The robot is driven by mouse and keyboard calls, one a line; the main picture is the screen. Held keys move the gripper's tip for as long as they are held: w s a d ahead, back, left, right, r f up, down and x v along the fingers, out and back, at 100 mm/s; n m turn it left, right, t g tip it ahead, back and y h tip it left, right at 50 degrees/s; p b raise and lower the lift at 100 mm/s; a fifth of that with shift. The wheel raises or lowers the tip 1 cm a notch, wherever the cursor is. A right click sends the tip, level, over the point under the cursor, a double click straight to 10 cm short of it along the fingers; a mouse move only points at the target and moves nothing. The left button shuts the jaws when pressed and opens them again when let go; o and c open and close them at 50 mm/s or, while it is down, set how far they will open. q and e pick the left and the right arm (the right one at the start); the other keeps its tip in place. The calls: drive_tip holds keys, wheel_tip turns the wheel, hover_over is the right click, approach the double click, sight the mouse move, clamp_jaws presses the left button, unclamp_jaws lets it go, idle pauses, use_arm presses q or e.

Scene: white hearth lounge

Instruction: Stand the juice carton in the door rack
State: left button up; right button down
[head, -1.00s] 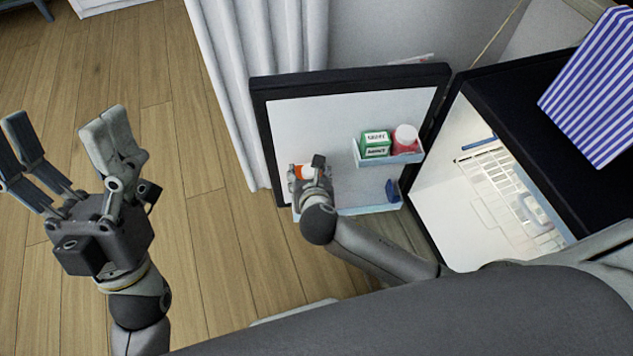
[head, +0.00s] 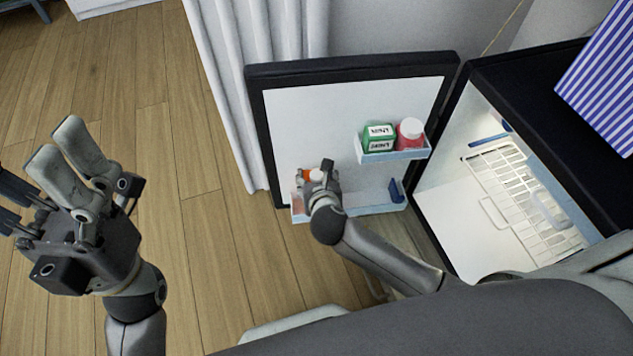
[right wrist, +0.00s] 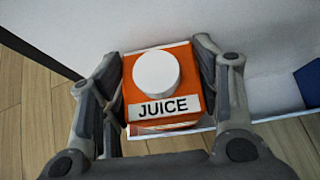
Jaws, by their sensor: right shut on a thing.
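The orange juice carton (right wrist: 162,62) has a white round cap and a JUICE label. In the head view the carton (head: 306,174) is at the left end of the lower door rack (head: 372,209), a pale blue tray on the open fridge door. My right gripper (head: 316,180) is shut on the carton, one finger on each side in the right wrist view. The carton's base is hidden, so I cannot tell whether it rests on the rack floor. My left gripper (head: 40,172) is open and empty, over the floor at the left, partly cut off by the picture edge.
An upper door shelf (head: 398,154) holds a green MINT box (head: 379,138) and a red jar (head: 410,133) with a white lid. A dark blue piece (head: 396,190) stands at the lower rack's right end. The open fridge interior (head: 455,215) is at right, a white curtain (head: 225,90) at left.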

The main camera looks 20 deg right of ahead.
drive_tip(key=shift+r, duration=0.15)
drive_tip(key=shift+c, duration=2.4)
unclamp_jaws()
drive_tip(key=shift+f, duration=0.2)
